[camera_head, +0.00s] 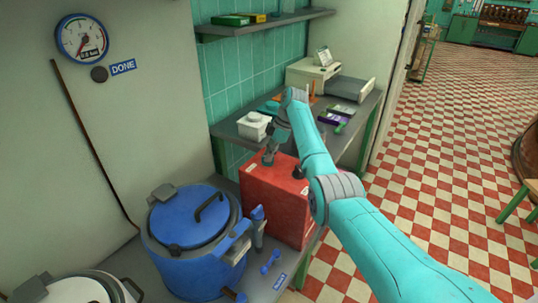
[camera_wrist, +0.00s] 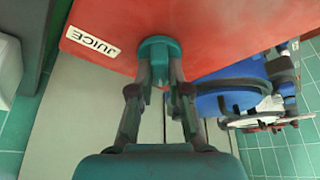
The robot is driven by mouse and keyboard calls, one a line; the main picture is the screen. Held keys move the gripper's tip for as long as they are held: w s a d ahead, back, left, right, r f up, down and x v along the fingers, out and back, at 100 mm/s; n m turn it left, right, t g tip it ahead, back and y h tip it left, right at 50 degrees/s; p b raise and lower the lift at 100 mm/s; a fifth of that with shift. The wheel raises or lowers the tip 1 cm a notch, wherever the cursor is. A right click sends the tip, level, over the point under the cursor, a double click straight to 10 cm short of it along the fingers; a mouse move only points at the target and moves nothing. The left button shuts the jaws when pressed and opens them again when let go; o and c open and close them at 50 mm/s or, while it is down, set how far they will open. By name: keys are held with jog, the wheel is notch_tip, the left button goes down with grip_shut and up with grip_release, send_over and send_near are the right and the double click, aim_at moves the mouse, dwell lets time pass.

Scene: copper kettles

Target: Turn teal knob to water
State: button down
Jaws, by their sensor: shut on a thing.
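The teal knob (camera_wrist: 158,47) sits on a face of the red box (camera_wrist: 215,35), in the upper middle of the wrist view. My gripper (camera_wrist: 160,76) has its two fingers on either side of the knob and is shut on it. A white label reading JUICE (camera_wrist: 93,40) is on the red box, left of the knob. In the head view the red box (camera_head: 285,215) stands on the bench, and my gripper (camera_head: 270,155) reaches its top from above. The knob is hidden there behind my gripper. I cannot tell which way the knob points.
A blue lidded pot (camera_head: 190,235) stands left of the red box. A white container (camera_head: 254,126) is on the shelf behind it. A gauge (camera_head: 82,38) and a DONE sign (camera_head: 123,67) are on the wall. Open checkered floor (camera_head: 430,170) lies to the right.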

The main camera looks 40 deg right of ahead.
dwell(0.3)
jog(key=c, duration=1.1)
grip_release()
jog(key=v, duration=1.2)
jog(key=shift+d, duration=0.1)
